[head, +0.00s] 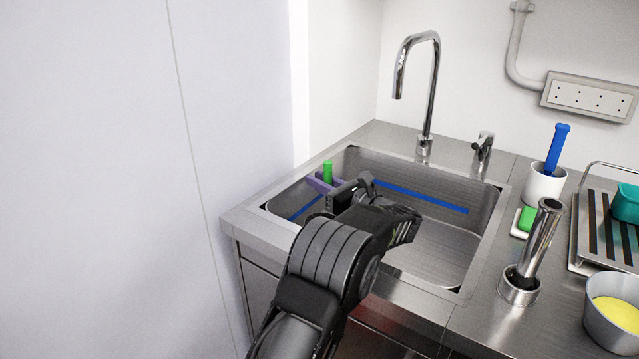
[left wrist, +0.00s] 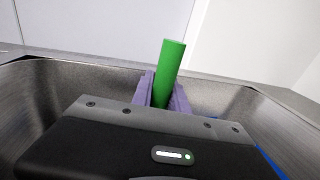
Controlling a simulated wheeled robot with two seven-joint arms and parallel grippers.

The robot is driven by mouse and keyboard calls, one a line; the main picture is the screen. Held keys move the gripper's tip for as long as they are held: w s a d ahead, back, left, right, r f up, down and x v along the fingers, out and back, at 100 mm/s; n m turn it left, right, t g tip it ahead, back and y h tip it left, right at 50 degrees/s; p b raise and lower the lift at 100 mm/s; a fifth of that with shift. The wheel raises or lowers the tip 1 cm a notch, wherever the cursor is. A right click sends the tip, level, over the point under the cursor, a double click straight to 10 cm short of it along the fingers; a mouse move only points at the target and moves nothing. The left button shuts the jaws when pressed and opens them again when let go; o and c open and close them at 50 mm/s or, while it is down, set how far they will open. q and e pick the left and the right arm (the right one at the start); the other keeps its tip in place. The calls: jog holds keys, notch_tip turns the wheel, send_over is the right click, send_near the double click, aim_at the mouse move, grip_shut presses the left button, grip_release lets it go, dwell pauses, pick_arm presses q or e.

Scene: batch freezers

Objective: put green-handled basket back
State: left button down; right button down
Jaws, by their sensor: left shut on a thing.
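A green handle (head: 328,171) stands up inside the sink (head: 440,245), near its left rim. My left gripper (head: 322,182) reaches over the sink's front edge. Its purple fingers are shut on this handle. In the left wrist view the green handle (left wrist: 170,72) rises, slightly tilted, between the purple fingers. The basket part below the handle is hidden by my gripper in both views, so I cannot tell whether it touches the sink floor. My right gripper is not in view.
A faucet (head: 430,95) stands behind the sink. A blue stripe (head: 420,195) runs along the sink walls. To the right are a steel cylinder (head: 540,240), a white cup (head: 545,185) with a blue-handled tool, a green sponge (head: 526,218) and a bowl (head: 610,318). A pale wall (head: 100,180) is at left.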

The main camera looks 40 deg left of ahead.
pick_arm(q)
jog(key=shift+f, duration=0.25)
jog(key=shift+f, duration=0.15)
jog(key=c, duration=1.3)
grip_release()
jog(key=s+d, duration=0.1)
jog(key=d, duration=0.6)
jog(key=shift+s+d+b, duration=0.15)
jog(key=shift+d+b, duration=0.05)
jog(key=shift+b, duration=0.15)
